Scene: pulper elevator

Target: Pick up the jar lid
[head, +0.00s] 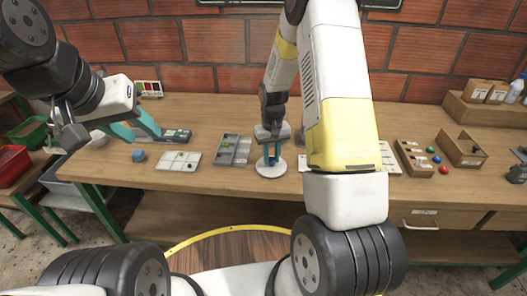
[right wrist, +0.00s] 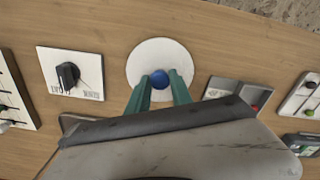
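A small round blue piece, which looks like the jar lid (right wrist: 159,79), is at the middle of a white round disc (right wrist: 140,60) on the workbench. My right gripper (right wrist: 161,86) points down with its two teal fingers on either side of the blue piece. The fingers lie very close to it; I cannot tell whether they press on it. In the head view the blue piece (head: 272,152) shows between the right fingers (head: 271,158), above the disc (head: 271,170). My left gripper (head: 135,130) is open and empty above the left part of the bench.
Wooden boxes (head: 464,148) and coloured balls stand at right.

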